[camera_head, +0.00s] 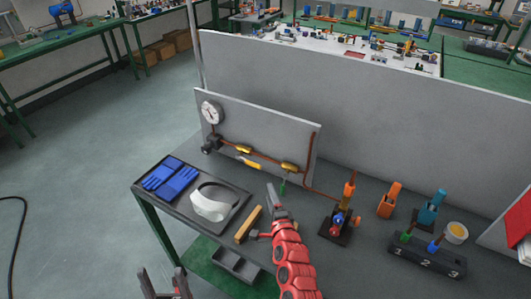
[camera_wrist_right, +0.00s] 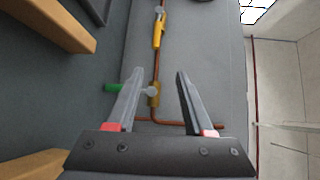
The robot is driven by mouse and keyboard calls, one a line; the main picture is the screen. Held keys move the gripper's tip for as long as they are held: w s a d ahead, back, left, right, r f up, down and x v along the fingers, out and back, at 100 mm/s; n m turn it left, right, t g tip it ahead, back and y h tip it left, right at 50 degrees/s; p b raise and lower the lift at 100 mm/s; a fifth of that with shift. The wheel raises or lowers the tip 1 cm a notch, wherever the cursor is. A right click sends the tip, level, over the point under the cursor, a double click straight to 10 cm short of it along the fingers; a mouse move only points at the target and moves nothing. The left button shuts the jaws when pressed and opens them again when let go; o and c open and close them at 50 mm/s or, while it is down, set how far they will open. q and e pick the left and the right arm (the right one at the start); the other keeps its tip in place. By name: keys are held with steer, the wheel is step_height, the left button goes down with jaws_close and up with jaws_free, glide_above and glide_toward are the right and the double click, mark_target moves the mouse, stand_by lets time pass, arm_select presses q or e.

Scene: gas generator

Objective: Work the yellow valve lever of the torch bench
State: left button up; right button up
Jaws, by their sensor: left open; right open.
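The yellow valve lever (camera_head: 247,163) is on the copper pipe of the upright grey panel (camera_head: 260,128). It lies roughly along the pipe, and it also shows in the right wrist view (camera_wrist_right: 157,38), beyond my fingertips. A second brass valve (camera_head: 290,167) to its right has a green lever (camera_head: 282,188) pointing down, away from the pipe. My right gripper (camera_head: 274,198) is open and empty in front of the panel, near the green lever. In the right wrist view the brass valve (camera_wrist_right: 154,97) appears between my fingers (camera_wrist_right: 160,73). My left gripper (camera_head: 165,284) is open at the bottom edge, away from the bench.
A gauge (camera_head: 211,112) is at the panel's left. Blue gloves (camera_head: 172,178), a white visor (camera_head: 213,202) and a wooden-handled brush (camera_head: 248,225) lie in front. A torch stand (camera_head: 336,228) and numbered rack (camera_head: 428,255) are to the right.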

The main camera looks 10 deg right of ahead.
steer(key=p, duration=0.2)
glide_toward(254, 165)
steer(key=w, duration=0.2)
steer(key=shift+g+y, duration=0.3)
steer(key=shift+y, duration=0.1)
steer(key=b+x, duration=0.3)
steer(key=x, duration=0.2)
steer(key=f+b+x, duration=0.1)
steer(key=b+x, duration=0.1)
steer(key=x, duration=0.1)
steer(key=shift+d+b, duration=0.2)
steer(key=shift+b, duration=0.1)
steer(key=shift+w+r+b, duration=0.1)
steer(key=shift+w+b, duration=0.3)
steer(key=shift+w+r, duration=0.1)
steer(key=shift+a, duration=0.1)
jaws_close()
